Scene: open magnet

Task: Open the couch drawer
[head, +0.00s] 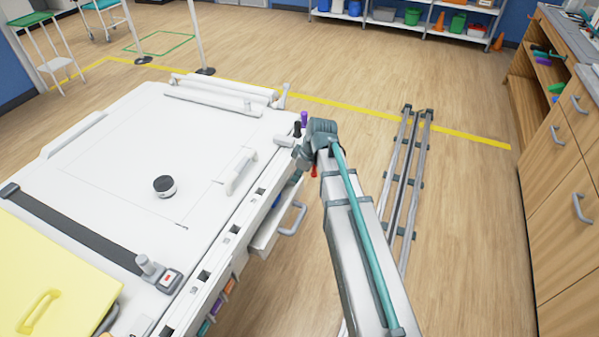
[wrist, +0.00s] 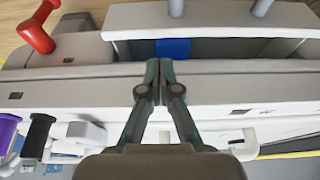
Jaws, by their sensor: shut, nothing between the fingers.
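The couch (head: 100,150) is a large white table-like unit at the left of the head view. Its drawer (head: 264,238) stands partly out from the long right side, with a grey bar handle (head: 293,220) on its front. In the wrist view the drawer front (wrist: 210,18) spans the top, with a gap behind it and something blue (wrist: 172,48) inside. My gripper (wrist: 160,70) is shut and empty, its tips over the couch edge beside the open gap, apart from the handle. In the head view my arm hides most of the gripper.
Purple (head: 304,118) and black (head: 297,129) knobs and a red lever (wrist: 38,30) are near the couch's corner. A grey rail frame (head: 405,190) lies on the floor to the right. Wooden cabinets (head: 560,190) line the right wall. Floor between is clear.

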